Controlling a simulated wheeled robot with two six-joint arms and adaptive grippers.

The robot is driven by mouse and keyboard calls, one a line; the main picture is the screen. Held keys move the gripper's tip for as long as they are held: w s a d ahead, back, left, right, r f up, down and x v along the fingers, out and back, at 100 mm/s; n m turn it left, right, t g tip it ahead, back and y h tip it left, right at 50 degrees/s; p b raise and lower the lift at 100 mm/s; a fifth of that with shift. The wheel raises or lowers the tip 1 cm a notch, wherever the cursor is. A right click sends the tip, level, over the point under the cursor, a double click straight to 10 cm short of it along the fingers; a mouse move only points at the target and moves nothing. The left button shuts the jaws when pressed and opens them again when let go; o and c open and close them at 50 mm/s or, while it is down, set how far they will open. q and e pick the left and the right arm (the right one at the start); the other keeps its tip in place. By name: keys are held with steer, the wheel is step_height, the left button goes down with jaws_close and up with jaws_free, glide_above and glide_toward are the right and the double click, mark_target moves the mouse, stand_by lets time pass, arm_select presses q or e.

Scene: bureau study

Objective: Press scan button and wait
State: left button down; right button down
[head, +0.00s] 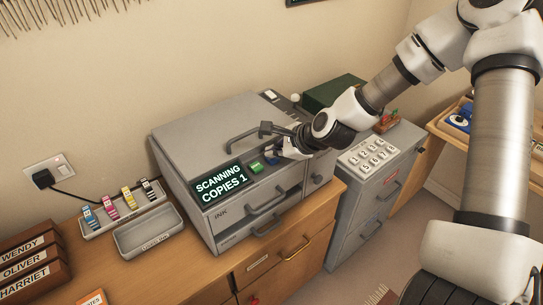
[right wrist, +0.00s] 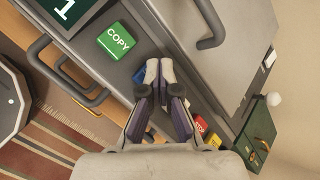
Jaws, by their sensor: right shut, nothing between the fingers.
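The grey scanner-copier (head: 200,150) stands on the wooden desk. Its display (head: 219,184) reads "SCANNING COPIES 1". A green button (head: 256,167) marked COPY in the right wrist view (right wrist: 117,41) sits right of the display. A blue button (head: 272,161) is beside it; in the right wrist view it is mostly hidden by my fingers (right wrist: 139,74), so its label cannot be read. My right gripper (right wrist: 160,70) is shut and empty, its fingertips at the blue button. I cannot tell whether they touch it. My left gripper is out of view.
Red (right wrist: 200,124) and yellow (right wrist: 213,141) buttons lie further along the panel. An ink cartridge tray (head: 127,212) and an empty tray (head: 150,232) stand left of the machine. A grey cabinet with a number pad (head: 367,154) is at right. A wall socket (head: 48,170) holds a plug.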

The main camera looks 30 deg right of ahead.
mark_target(274, 159)
steer(key=shift+r+p, duration=0.45)
steer(key=shift+r, duration=0.35)
step_height(274, 159, up, 6)
steer(key=p, duration=0.5)
stand_by(0.3)
